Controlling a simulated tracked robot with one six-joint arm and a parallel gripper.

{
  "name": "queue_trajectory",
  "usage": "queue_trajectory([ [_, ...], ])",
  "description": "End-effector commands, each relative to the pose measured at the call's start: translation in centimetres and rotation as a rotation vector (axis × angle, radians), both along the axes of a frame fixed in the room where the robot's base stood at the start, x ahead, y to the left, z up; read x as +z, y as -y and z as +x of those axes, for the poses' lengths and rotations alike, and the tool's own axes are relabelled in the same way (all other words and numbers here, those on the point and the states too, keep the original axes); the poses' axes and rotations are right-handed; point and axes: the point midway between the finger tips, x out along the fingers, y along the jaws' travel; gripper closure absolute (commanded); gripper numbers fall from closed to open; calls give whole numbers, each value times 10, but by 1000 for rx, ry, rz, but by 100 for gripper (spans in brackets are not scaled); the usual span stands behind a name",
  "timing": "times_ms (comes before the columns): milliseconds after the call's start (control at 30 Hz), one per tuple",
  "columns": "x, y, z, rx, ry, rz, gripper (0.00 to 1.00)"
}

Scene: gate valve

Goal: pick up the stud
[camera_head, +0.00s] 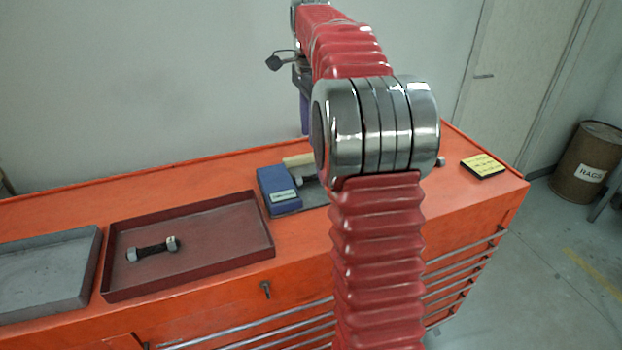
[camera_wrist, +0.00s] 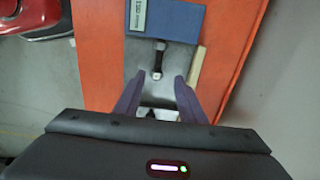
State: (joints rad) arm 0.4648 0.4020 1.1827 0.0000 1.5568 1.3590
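One stud (camera_head: 153,249), a dark threaded rod with a silver nut at each end, lies in the dark red tray (camera_head: 190,240) in the head view. Another stud (camera_wrist: 158,60) lies on a grey mat (camera_wrist: 143,60) beside a blue box in the wrist view. My gripper (camera_wrist: 158,80) has its two purple fingers spread, with this stud's near end in line with the gap. Its height above the mat is unclear. In the head view my gripper (camera_head: 304,112) shows only partly, and my arm hides much of the mat.
The blue box (camera_head: 279,189) and a pale yellowish block (camera_head: 298,160) stand by the mat on the orange cabinet (camera_head: 300,245). A grey tray (camera_head: 45,272) is at left. A yellow-topped pad (camera_head: 482,165) lies at right, and a rags barrel (camera_head: 585,160) stands beyond.

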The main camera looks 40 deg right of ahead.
Motion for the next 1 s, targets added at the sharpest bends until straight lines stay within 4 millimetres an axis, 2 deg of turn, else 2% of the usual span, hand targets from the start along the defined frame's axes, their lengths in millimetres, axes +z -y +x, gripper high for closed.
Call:
queue_trajectory([
  [500, -72, 1, -1, -1, -2, 1, 63],
  [600, -79, 1, -1, -1, -2, 1, 63],
  [1000, -82, 1, -1, -1, -1, 0, 63],
])
